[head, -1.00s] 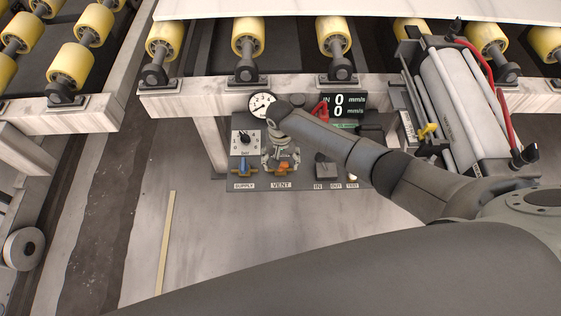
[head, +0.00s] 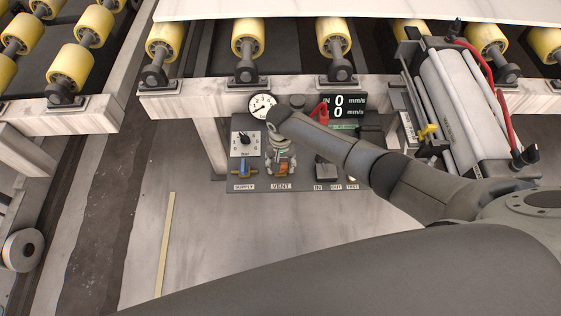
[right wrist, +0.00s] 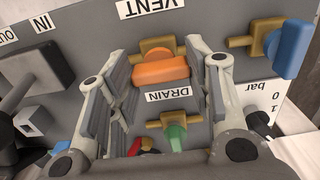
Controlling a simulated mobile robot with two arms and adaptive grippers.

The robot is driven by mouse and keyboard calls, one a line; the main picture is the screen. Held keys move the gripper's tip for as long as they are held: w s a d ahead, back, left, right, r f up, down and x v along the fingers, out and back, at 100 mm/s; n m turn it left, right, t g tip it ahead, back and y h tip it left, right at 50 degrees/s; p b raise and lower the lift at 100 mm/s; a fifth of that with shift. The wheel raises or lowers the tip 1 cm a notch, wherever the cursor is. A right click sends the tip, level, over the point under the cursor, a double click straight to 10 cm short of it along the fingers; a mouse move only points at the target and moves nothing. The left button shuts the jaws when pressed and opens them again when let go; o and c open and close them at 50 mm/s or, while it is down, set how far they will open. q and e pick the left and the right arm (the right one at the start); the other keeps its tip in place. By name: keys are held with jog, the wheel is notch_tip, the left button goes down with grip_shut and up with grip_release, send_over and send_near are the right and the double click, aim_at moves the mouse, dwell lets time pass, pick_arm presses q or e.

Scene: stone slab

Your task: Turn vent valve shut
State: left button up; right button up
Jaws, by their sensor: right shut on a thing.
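The vent valve has an orange handle (right wrist: 160,72) on a brass body below the VENT label, on the grey control panel (head: 307,184). In the head view the orange handle (head: 283,168) shows only partly, between my fingers. My right gripper (right wrist: 163,78) is shut on this handle, with one finger at each end of it in the right wrist view. In the head view my right gripper (head: 283,161) reaches down to the panel above the VENT label (head: 281,187). My left gripper is in neither view.
A blue supply valve handle (head: 243,169) sits close beside the vent valve. A green drain valve handle (right wrist: 175,138) is near my fingers. A pressure gauge (head: 262,106), a selector dial (head: 245,138) and a speed display (head: 341,105) are around. Rollers and a white slab lie behind.

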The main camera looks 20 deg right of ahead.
jog(key=shift+n, duration=0.3)
jog(key=n+p, duration=0.1)
jog(key=n, duration=0.2)
jog(key=shift+r, duration=0.1)
jog(key=n+p, duration=0.1)
jog(key=n, duration=0.3)
jog(key=n+p, duration=0.1)
jog(key=n, duration=0.9)
dwell(0.5)
jog(key=o, duration=1)
